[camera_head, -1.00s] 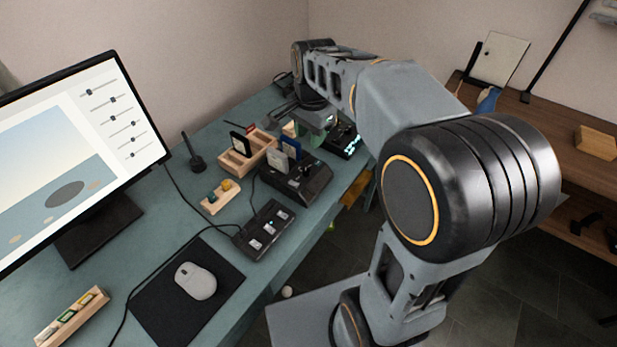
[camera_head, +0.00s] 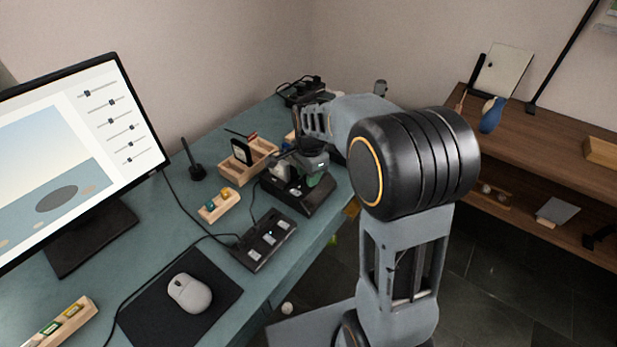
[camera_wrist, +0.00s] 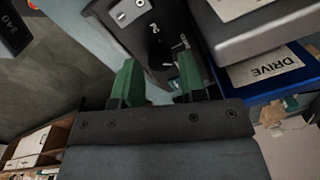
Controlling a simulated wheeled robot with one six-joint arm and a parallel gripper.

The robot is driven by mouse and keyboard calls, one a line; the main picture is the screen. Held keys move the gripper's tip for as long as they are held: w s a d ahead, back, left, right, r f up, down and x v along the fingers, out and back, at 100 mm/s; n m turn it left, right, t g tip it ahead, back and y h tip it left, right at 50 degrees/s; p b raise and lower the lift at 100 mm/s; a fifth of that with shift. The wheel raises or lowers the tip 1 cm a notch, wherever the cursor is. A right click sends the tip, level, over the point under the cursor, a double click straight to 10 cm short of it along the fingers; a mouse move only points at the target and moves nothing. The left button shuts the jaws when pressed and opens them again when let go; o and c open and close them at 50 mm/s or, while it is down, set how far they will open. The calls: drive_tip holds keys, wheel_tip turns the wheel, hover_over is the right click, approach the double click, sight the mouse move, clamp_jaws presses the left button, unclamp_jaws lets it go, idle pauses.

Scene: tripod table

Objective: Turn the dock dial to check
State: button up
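The black dock (camera_head: 312,203) stands on the teal desk near its right edge. My gripper (camera_head: 318,176) is low over the dock in the head view and covers part of it. In the wrist view, its two green fingers (camera_wrist: 158,64) are apart with nothing between them. Beyond the fingertips is a dark dock face (camera_wrist: 148,45) with small white marks and a small silvery part. I cannot clearly make out the dial or its setting.
A wooden card box (camera_head: 235,176) stands left of the dock, with a small wooden holder (camera_head: 214,211) in front of it. A black button panel (camera_head: 256,249) lies nearer. A mouse (camera_head: 190,293), a monitor (camera_head: 120,215) and cables occupy the left. A wooden shelf (camera_head: 545,140) stands at right.

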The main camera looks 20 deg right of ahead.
drive_tip(key=shift+f, duration=0.55)
drive_tip(key=c, duration=0.6)
drive_tip(key=shift+r+m+p, duration=0.15)
drive_tip(key=shift+m+p, duration=0.3)
drive_tip(key=shift+m, duration=0.45)
drive_tip(key=shift+c, duration=0.2)
drive_tip(key=shift+m, duration=1.3)
drive_tip(key=o, duration=0.6)
drive_tip(key=shift+o, duration=0.2)
wheel_tip(320, 180, up, 14)
drive_tip(key=p, duration=0.2)
drive_tip(key=shift+s+f, duration=0.2)
drive_tip(key=shift+s, duration=0.1)
